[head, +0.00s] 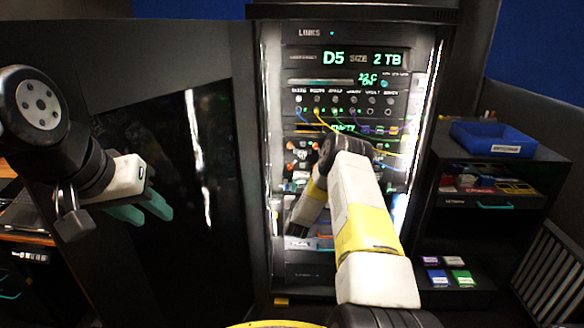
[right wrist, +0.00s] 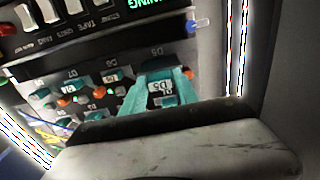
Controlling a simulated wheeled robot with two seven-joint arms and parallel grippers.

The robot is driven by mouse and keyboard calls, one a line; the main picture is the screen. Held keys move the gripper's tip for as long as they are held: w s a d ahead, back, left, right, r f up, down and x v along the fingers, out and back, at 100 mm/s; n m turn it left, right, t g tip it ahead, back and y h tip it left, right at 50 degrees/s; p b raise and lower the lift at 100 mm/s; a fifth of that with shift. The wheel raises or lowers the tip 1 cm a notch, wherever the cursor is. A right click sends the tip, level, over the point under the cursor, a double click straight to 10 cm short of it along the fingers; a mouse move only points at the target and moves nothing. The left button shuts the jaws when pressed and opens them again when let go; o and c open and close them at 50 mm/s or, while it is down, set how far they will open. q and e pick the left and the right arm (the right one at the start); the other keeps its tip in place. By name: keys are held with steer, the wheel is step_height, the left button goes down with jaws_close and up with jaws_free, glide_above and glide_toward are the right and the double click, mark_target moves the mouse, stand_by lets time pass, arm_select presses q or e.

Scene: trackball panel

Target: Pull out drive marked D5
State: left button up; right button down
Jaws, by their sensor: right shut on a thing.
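The rack panel (head: 350,40) has a lit display (head: 362,58) reading D5, SIZE, 2 TB. In the right wrist view, which shows the labels upside down, a D5 label (right wrist: 157,52) is on the panel right by my right gripper's fingertips. My right gripper (right wrist: 163,76) has its teal fingers shut on the drive (right wrist: 160,87) by that label, with a small white tag between the fingers. How far the drive is out is not clear. In the head view my right arm hides this gripper. My left gripper (head: 148,208) is open, empty and away from the rack.
Neighbouring drive bays (right wrist: 75,88) with teal handles and orange buttons sit close beside my right gripper. Coloured cables (head: 385,150) cross the rack front. A blue tray (head: 493,140) tops the right-hand shelf. A dark glossy panel (head: 180,170) stands left of the rack.

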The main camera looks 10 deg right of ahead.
steer(key=shift+s, duration=0.15)
steer(key=v, duration=0.7)
steer(key=shift+s, duration=0.35)
stand_by(0.9)
steer(key=shift+a+r, duration=0.1)
steer(key=shift+a, duration=0.05)
